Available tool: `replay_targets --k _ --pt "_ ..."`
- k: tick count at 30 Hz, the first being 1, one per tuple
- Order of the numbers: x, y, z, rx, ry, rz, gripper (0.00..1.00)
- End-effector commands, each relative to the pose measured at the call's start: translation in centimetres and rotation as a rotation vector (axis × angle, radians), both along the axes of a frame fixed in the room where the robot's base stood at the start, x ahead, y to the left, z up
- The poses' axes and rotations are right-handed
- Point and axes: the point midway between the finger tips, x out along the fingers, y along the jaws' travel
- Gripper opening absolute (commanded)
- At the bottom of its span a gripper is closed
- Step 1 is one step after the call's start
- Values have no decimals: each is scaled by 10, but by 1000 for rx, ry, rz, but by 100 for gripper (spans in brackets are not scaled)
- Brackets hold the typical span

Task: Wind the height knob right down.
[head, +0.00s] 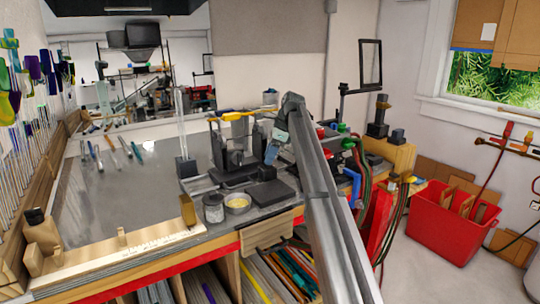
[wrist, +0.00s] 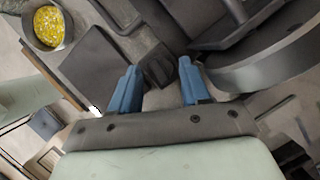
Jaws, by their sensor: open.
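In the wrist view, a dark knob-like block (wrist: 158,66), apparently the height knob, lies between the tips of my two blue fingers. My gripper (wrist: 158,80) is open, with a finger on each side of it; I cannot tell whether either finger touches it. In the head view, my gripper (head: 272,150) is at the right side of the dark bench fixture (head: 235,172), and my arm comes in from the lower right. The knob cannot be made out in the head view.
A dark flat pad (head: 270,193), a yellow-filled bowl (head: 237,204) and a grey jar (head: 213,208) stand in front of the fixture. A large round dark part (wrist: 265,60) is close to the right finger. The grey bench top (head: 120,195) is mostly clear at left.

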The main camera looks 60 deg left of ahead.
Motion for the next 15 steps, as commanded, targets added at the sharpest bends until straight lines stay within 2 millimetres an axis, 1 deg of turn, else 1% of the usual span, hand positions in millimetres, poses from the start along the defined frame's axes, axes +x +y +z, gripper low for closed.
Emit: replay_targets --k 1,2,15 --pt "0 0 0 0 0 0 46" --pt "0 0 0 0 0 0 43" --pt "0 0 0 1 0 0 0"
